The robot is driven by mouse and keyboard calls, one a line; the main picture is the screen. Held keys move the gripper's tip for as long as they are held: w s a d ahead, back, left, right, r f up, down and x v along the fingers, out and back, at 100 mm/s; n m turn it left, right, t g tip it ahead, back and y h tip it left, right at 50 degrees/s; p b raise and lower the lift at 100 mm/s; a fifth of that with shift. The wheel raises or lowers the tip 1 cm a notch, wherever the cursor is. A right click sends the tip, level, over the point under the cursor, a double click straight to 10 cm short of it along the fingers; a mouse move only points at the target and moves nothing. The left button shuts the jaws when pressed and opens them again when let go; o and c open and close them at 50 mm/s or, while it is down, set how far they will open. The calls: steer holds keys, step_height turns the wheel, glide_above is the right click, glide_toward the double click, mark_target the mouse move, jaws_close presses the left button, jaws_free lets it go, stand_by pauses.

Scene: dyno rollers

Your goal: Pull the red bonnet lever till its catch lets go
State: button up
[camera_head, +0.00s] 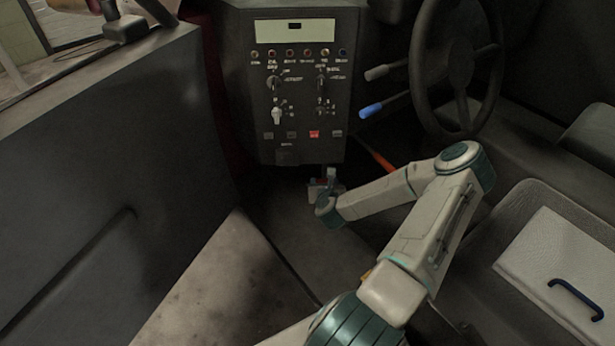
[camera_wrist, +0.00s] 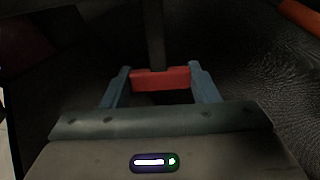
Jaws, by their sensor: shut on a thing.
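The red bonnet lever (camera_wrist: 162,78) shows in the wrist view as a red crosspiece on a dark stem that runs up and away from it. My gripper (camera_wrist: 160,88) has its two blue-grey fingers on either side of the red piece and is shut on it. The catch itself is not visible in either view.
The control panel (camera_head: 295,90) stands just above my gripper. A steering wheel (camera_head: 457,70), a blue-tipped stalk (camera_head: 371,110) and an orange-red bar (camera_head: 380,160) are to the right. A dark door panel (camera_head: 100,190) is on the left. Bare floor (camera_head: 235,285) lies in front.

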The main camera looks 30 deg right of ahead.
steer(key=shift+s, duration=0.1)
stand_by(0.3)
steer(key=o, duration=1.4)
steer(key=p+v, duration=0.2)
steer(key=v, duration=1.1)
steer(key=shift+s+r, duration=0.3)
steer(key=shift+r, duration=0.05)
